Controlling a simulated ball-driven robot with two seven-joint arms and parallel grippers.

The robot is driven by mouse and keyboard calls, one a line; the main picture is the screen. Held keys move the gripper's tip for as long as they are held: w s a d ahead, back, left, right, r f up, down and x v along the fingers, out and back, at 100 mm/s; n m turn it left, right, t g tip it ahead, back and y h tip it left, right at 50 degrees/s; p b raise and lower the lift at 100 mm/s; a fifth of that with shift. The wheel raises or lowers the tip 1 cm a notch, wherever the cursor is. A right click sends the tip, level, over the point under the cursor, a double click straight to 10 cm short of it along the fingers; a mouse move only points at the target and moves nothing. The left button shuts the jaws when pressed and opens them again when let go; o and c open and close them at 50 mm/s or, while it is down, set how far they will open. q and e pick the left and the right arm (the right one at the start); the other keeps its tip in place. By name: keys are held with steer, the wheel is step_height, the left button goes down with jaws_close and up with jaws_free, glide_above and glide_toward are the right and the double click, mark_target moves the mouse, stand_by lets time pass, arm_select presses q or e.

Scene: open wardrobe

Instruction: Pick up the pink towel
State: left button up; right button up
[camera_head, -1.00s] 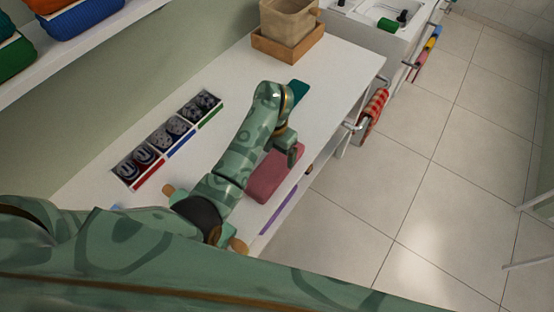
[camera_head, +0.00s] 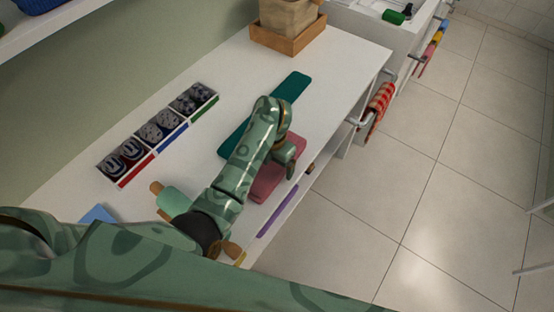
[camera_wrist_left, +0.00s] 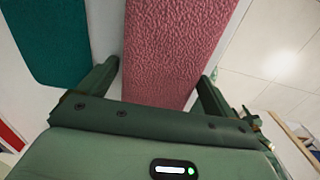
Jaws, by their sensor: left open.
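The pink towel (camera_head: 268,184) lies flat on the white counter near its front edge, partly hidden by my left arm in the head view. My left gripper (camera_head: 287,157) is over the towel's far part, its fingers pointing down. In the left wrist view, the pink towel (camera_wrist_left: 172,45) runs between the two open fingers of the left gripper (camera_wrist_left: 158,76). One finger is on each side of it. I cannot tell whether the fingers touch it. My right gripper is in neither view.
A teal towel (camera_head: 288,88) lies beside the pink one, towards the wall. Dark patterned items in boxes (camera_head: 160,127) stand further left. A purple strip (camera_head: 277,212) lies along the counter's front edge. A wooden tray (camera_head: 287,38) stands at the back.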

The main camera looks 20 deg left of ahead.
arm_select(q)
steer(key=shift+f+b, duration=0.35)
steer(key=shift+f, duration=0.15)
steer(key=c, duration=0.7)
steer(key=shift+o, duration=0.2)
steer(key=shift+r, duration=0.1)
